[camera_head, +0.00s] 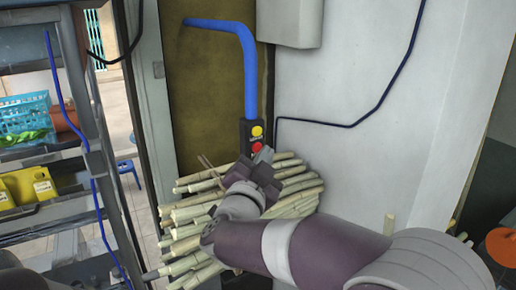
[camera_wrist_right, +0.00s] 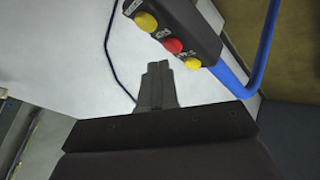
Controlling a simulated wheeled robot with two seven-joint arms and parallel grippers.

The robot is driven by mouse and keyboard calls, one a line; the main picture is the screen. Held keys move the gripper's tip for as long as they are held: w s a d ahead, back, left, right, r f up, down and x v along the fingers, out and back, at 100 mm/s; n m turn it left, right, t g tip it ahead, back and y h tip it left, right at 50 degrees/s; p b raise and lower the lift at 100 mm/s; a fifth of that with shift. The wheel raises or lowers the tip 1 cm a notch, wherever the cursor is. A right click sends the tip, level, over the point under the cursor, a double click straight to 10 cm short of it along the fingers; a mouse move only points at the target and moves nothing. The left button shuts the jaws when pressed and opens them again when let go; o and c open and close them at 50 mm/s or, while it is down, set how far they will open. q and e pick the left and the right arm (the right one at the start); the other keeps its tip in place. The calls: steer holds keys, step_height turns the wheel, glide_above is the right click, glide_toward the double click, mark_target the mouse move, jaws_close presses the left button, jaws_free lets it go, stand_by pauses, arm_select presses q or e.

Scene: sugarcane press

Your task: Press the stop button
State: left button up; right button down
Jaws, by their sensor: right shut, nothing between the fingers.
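A dark control box (camera_head: 245,136) hangs at the end of a blue conduit. The red button (camera_head: 256,147) sits below a yellow button (camera_head: 257,130). The right wrist view shows the box (camera_wrist_right: 185,18) with the red button (camera_wrist_right: 173,45) between an upper yellow button (camera_wrist_right: 146,21) and a lower yellow button (camera_wrist_right: 193,63). My right gripper (camera_head: 265,154) is shut and empty, just below the red button in the head view. Its closed fingertips (camera_wrist_right: 157,66) appear near the red and lower yellow buttons, with no clear contact. The lower yellow button is hidden in the head view. My left gripper is out of view.
A pile of cut sugarcane (camera_head: 185,215) lies under and around my right forearm. A white machine panel (camera_head: 340,140) stands to the right, with a dark cable on it. A metal shelf with a blue basket (camera_head: 25,117) and yellow bins (camera_head: 32,184) is at left.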

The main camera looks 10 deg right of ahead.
steer(key=shift+w+a, duration=0.15)
steer(key=shift+w, duration=0.2)
steer(key=shift+w+a, duration=0.2)
steer(key=shift+w, duration=0.15)
stand_by(0.7)
steer(key=shift+s+d+b, duration=0.35)
steer(key=shift+s+b, duration=0.05)
steer(key=shift+s, duration=0.35)
steer(key=shift+s+d+b, duration=0.25)
steer(key=shift+s+d, duration=0.05)
steer(key=shift+s, duration=0.5)
steer(key=shift+s+d+b, duration=0.3)
steer(key=shift+s+d, duration=0.05)
steer(key=shift+s, duration=0.4)
steer(key=shift+s+d+b, duration=0.25)
steer(key=shift+s+d, duration=0.05)
steer(key=shift+s, duration=0.5)
